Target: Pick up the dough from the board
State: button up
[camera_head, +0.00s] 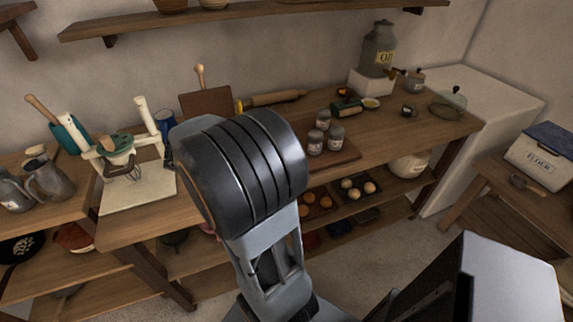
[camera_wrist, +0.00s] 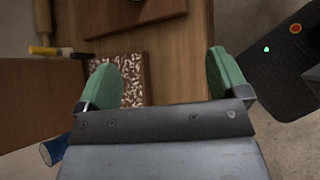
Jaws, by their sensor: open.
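I cannot make out the dough in either view. In the head view a brown board (camera_head: 205,103) stands behind my arm, its lower part hidden. My arm hides my gripper and part of the worktop there.
The long worktop (camera_head: 408,128) carries a rolling pin (camera_head: 276,98), an oil urn (camera_head: 379,50) and small bowls. A mixer-like stand (camera_head: 140,190) is at left. Shelves below hold eggs (camera_head: 369,187). A blue cup (camera_wrist: 54,150) is near my gripper.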

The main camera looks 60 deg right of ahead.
jog(key=d+f+n+h, duration=0.1)
jog(key=d, duration=0.2)
jog(key=d+f+n+g+h+b, duration=0.1)
jog(key=d+f+n, duration=0.1)
jog(key=d, duration=0.1)
jog(key=d+f+n+h+b, duration=0.1)
jog(key=d+f, duration=0.1)
jog(key=d, duration=0.1)
jog(key=shift+w+g, duration=0.3)
jog(key=shift+w, duration=0.05)
jog(key=shift+n, duration=0.3)
jog(key=x, duration=0.6)
jog(key=shift+s+d, duration=0.1)
jog(key=shift+d, duration=0.3)
jog(key=shift+x, duration=3.05)
jog(key=c, duration=0.7)
jog(key=shift+c, duration=0.3)
jog(key=shift+r, duration=0.15)
